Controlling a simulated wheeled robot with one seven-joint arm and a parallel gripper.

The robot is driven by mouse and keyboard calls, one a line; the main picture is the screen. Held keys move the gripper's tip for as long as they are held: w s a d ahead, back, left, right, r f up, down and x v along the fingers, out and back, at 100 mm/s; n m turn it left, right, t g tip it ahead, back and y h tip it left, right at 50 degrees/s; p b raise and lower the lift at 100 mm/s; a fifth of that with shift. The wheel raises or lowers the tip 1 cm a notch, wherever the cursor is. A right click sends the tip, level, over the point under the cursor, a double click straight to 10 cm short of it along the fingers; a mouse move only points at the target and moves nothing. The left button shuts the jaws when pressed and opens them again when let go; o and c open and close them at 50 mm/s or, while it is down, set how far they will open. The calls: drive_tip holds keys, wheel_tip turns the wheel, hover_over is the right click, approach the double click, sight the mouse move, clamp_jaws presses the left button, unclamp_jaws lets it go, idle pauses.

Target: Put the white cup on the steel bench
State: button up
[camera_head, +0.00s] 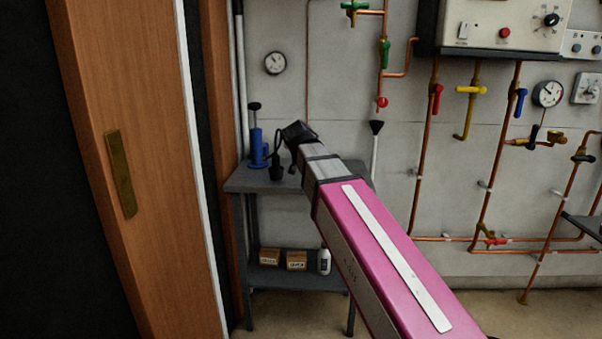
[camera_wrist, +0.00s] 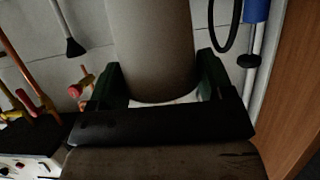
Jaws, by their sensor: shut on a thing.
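My gripper (camera_head: 298,133) is at the end of my outstretched arm, in front of the wall and over the bench area in the head view. In the wrist view its dark green fingers (camera_wrist: 162,82) are shut on a pale, shaded cylinder, which looks like the white cup (camera_wrist: 150,50). The cup is hidden behind my gripper and arm in the head view. The grey steel bench (camera_head: 243,182) stands against the wall, with its right part behind my arm. I cannot tell how high the cup is above the bench top.
A blue hand pump (camera_head: 257,149) stands on the bench's left part, with a small black tool (camera_head: 276,168) near it. Boxes (camera_head: 297,260) and a white bottle (camera_head: 324,261) are on the lower shelf. A wooden door (camera_head: 140,120) is at left; copper pipes line the wall.

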drive_tip(key=shift+w+a, duration=0.2)
drive_tip(key=shift+w+f, duration=5.45)
drive_tip(key=shift+w, duration=0.1)
drive_tip(key=o, duration=1)
drive_tip(key=shift+f, duration=0.1)
drive_tip(key=v, duration=1.2)
drive_tip(key=shift+s, duration=0.1)
